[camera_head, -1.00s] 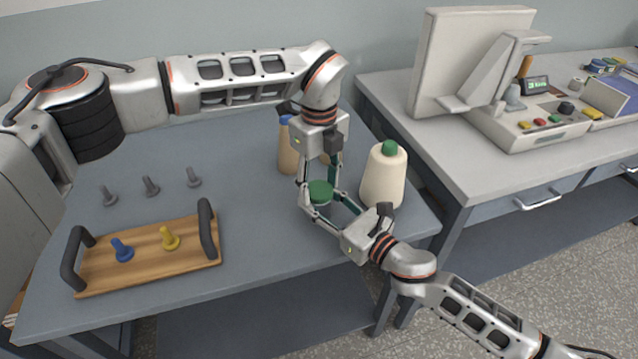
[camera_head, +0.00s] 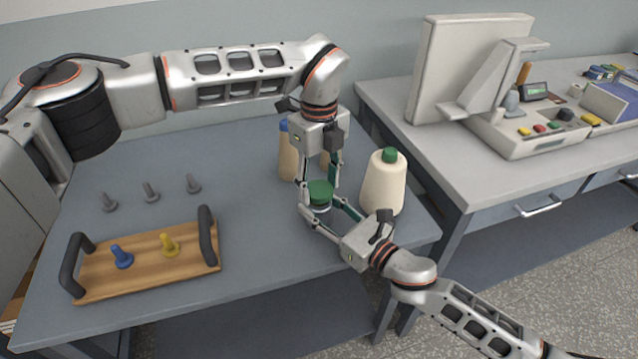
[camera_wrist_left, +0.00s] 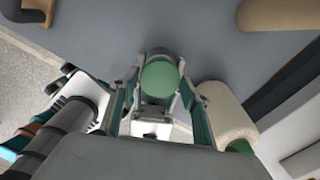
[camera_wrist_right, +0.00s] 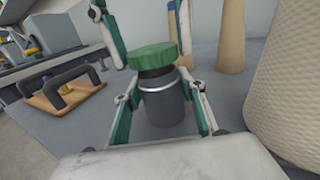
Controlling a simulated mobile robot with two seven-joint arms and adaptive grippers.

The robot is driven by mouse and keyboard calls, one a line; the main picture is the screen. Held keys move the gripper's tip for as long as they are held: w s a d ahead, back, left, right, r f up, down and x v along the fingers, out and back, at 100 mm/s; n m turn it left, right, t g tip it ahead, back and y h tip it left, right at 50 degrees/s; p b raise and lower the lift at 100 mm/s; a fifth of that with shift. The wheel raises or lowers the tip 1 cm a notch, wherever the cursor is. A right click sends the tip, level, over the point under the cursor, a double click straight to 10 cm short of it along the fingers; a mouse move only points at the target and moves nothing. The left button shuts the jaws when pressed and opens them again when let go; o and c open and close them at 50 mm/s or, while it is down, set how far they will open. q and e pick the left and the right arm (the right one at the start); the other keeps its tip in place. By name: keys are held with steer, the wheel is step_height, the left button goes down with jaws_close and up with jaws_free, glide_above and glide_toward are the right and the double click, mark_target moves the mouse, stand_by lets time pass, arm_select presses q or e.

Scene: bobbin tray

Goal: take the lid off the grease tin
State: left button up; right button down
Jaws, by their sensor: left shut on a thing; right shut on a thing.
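The grease tin is a dark grey jar (camera_wrist_right: 163,100) with a lighter band, standing upright on the table, and its green lid (camera_head: 320,192) is on top. In the right wrist view the lid (camera_wrist_right: 152,57) looks slightly tilted, with a dark band between it and the jar; I cannot tell whether that is a gap. My left gripper (camera_head: 319,186) points down from above and is shut on the lid, which also shows in the left wrist view (camera_wrist_left: 160,78). My right gripper (camera_head: 322,207) comes in low from the front right and is shut on the tin's body.
A cream bobbin with a green top (camera_head: 383,183) stands close right of the grippers. A tan bobbin with a blue top (camera_head: 288,160) stands behind. A wooden tray (camera_head: 142,282) with blue and yellow pegs and several grey pegs (camera_head: 151,192) lie left. The table between is clear.

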mark_target(319, 189)
arm_select(q)
steer(key=shift+r, duration=0.1)
steer(key=shift+r, duration=1.9)
arm_select(e)
steer(key=c, duration=1.2)
jaws_free()
steer(key=v, duration=1.2)
steer(key=shift+d, duration=0.1)
